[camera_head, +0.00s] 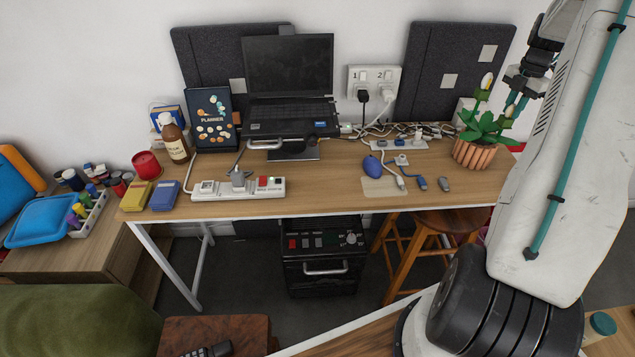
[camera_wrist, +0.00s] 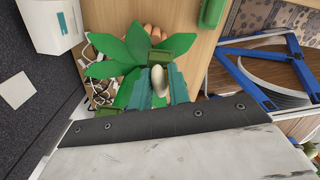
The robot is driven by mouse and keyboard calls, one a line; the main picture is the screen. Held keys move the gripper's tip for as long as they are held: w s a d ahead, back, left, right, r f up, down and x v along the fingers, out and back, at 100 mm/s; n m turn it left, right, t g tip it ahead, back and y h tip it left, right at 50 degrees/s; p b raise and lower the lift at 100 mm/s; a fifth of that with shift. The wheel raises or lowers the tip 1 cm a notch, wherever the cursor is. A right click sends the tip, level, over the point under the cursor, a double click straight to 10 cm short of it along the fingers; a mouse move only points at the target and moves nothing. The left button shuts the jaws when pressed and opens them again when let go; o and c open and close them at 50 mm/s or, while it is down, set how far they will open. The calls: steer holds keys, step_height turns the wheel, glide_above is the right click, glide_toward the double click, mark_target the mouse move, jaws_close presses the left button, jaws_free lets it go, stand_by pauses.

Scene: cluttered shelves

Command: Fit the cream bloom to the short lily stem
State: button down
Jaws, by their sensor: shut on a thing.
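The lily plant stands in a ribbed terracotta pot (camera_head: 474,152) at the right end of the desk, with broad green leaves (camera_head: 487,127). A cream bloom (camera_head: 487,80) sits upright at the top of the plant, left of my gripper (camera_head: 514,96). In the wrist view, teal fingers close around a cream bloom (camera_wrist: 159,80), above the spread leaves (camera_wrist: 118,50). My gripper is shut on the cream bloom. The short stem's top is hard to make out, and whether bloom and stem touch cannot be told.
A dark panel (camera_head: 440,75) stands behind the plant. A wooden stool (camera_head: 430,235) is under the desk. The desk's front middle is clear.

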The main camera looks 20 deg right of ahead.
mark_target(515, 105)
steer(key=c, duration=1.2)
jaws_free()
steer(key=shift+f, duration=0.1)
steer(key=shift+c, duration=0.2)
step_height(515, 105, up, 8)
steer(key=shift+f, duration=0.1)
